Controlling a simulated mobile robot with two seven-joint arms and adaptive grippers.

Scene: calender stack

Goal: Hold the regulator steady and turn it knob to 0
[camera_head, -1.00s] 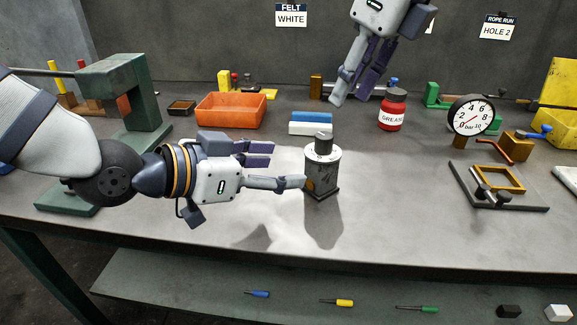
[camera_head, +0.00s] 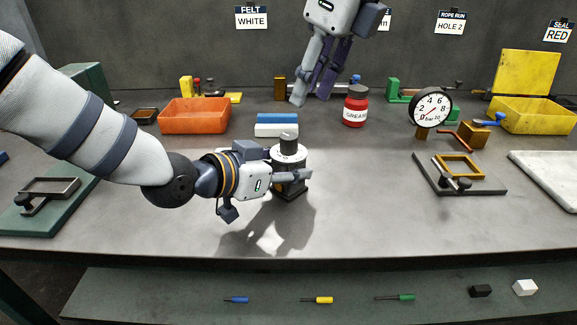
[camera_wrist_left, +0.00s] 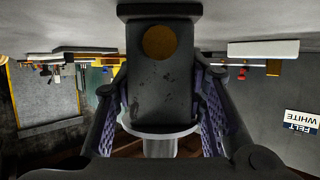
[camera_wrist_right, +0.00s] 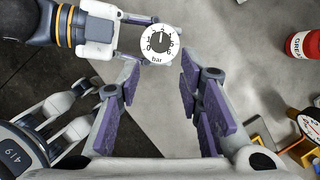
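The regulator (camera_head: 291,190) is a dark, worn block with a white dial collar and a black knob (camera_head: 289,143) on top. It stands upright on the bench. My left gripper (camera_head: 290,177) reaches around its body from the left. In the left wrist view the body (camera_wrist_left: 160,80) fills the space between the open finger pads; firm contact cannot be told. In the right wrist view the dial (camera_wrist_right: 160,42) shows numbers and "bar", and the knob's white mark points up the picture. My right gripper (camera_head: 308,95) is open and empty, pointing down, above and behind the regulator.
Blue and white blocks (camera_head: 277,130), an orange bin (camera_head: 194,116) and a red grease jar (camera_head: 356,107) stand behind. A pressure gauge (camera_head: 431,107) and a clamp plate (camera_head: 430,172) are to the right. The bench front around the regulator is clear.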

